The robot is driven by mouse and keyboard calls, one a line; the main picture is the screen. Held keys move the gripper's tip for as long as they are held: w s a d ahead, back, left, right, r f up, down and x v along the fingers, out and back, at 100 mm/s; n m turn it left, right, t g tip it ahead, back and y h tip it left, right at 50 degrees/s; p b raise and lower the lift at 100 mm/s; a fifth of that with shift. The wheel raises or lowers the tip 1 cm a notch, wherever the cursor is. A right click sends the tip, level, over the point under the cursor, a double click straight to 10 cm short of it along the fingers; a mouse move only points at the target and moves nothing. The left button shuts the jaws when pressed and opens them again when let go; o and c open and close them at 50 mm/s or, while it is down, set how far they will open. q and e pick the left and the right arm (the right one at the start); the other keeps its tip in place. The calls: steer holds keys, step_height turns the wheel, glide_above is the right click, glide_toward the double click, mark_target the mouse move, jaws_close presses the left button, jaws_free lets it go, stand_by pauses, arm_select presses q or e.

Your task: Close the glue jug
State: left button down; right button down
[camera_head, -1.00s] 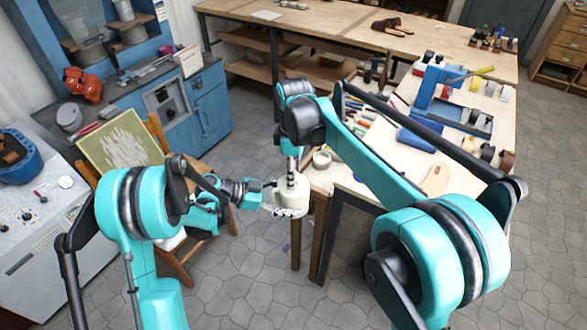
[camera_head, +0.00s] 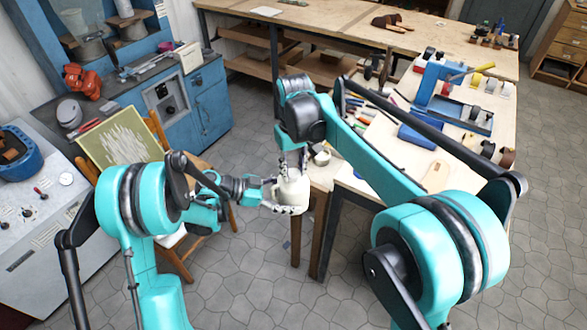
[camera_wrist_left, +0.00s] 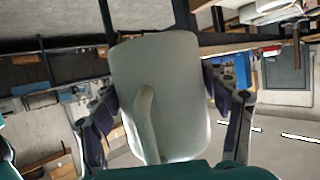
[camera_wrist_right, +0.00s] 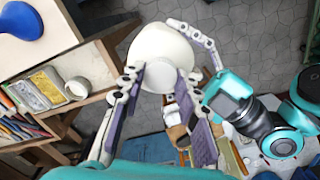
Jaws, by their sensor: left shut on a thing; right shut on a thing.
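The glue jug (camera_head: 292,185) is pale cream and upright, held in the air in front of the workbench corner. My left gripper (camera_head: 275,194) is shut around its body from the left. In the left wrist view the jug (camera_wrist_left: 178,90) fills the middle, its handle toward the camera, with fingers on both sides. My right gripper (camera_head: 291,160) reaches down from above, its fingers at both sides of the jug's top. The right wrist view shows the pale jug (camera_wrist_right: 160,52) at those fingertips. I cannot make out a seam between lid and jug.
The workbench (camera_head: 345,180) with tools, and a cream roll or cup (camera_head: 321,157) at its corner, stands close on the right. A wooden chair (camera_head: 178,262) with a bristled panel (camera_head: 118,142) is at left.

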steer(key=m, duration=0.7)
steer(key=c, duration=1.1)
jaws_free()
steer(key=shift+r, duration=2.25)
steer(key=shift+c, duration=0.3)
